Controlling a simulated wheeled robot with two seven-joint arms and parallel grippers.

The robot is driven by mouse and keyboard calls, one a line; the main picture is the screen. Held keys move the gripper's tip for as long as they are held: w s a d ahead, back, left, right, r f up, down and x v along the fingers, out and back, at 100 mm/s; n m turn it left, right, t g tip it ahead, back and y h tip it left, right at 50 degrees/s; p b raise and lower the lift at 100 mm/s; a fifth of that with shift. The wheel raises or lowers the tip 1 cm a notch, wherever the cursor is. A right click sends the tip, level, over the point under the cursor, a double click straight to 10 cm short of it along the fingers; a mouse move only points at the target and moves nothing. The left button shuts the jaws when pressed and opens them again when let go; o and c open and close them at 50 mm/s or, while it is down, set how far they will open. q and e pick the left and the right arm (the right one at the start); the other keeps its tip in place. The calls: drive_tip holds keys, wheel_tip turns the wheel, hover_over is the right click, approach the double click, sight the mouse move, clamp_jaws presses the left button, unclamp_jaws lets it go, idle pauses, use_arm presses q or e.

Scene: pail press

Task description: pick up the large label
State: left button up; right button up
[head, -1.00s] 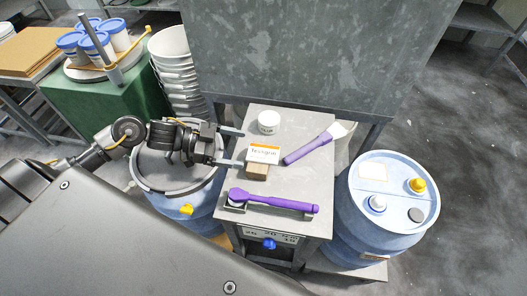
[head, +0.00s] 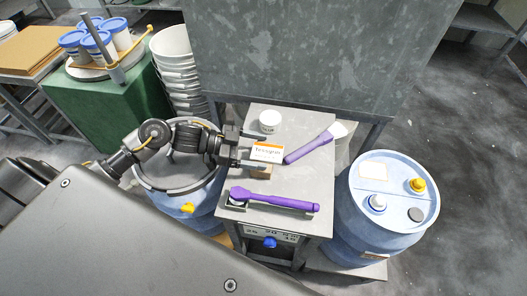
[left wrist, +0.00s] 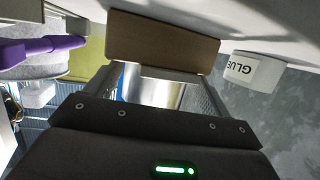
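The large label (head: 267,152), a white card with an orange band and dark lettering, rests at a brown block (head: 262,172) on the grey stand. My left gripper (head: 258,150) reaches in from the left at the label's left side. Its two fingers are apart, one beyond the label and one on its near side; I cannot tell whether they touch it. In the left wrist view the fingers (left wrist: 165,92) are spread, with the brown block (left wrist: 163,40) ahead of them. I cannot make out the label's face there. My right gripper is not in view.
A white glue jar (head: 270,121) stands behind the label. A purple-handled brush (head: 308,148) lies to its right and a purple-handled tool (head: 272,201) in front. A blue drum (head: 388,232) stands right of the stand (head: 312,178), another drum (head: 200,218) left.

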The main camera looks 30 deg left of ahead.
sight(256, 152)
use_arm(q)
drive_tip(key=shift+a+f, duration=0.1)
drive_tip(key=shift+f, duration=0.15)
drive_tip(key=c, duration=0.9)
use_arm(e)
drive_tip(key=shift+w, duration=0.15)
use_arm(q)
drive_tip(key=shift+r, duration=0.5)
wheel_tip(256, 152, up, 3)
drive_tip(key=shift+f+p, duration=0.2)
drive_tip(key=shift+p, duration=0.1)
drive_tip(key=s+d+r+p, duration=0.2)
drive_tip(key=s+d+r, duration=0.1)
drive_tip(key=s+d+r+p, duration=0.1)
drive_tip(key=s+d+r, duration=0.2)
drive_tip(key=s, duration=0.1)
drive_tip(key=s+d+r+p, duration=0.2)
drive_tip(key=s+d+r, duration=0.1)
drive_tip(key=shift+s+r+p, duration=0.3)
drive_tip(key=shift+s+r, duration=0.05)
drive_tip(key=shift+s, duration=0.05)
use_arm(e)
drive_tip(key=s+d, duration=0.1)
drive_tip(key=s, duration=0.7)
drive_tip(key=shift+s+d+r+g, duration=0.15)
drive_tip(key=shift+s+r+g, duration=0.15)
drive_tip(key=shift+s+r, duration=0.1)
use_arm(q)
drive_tip(key=shift+a, duration=0.1)
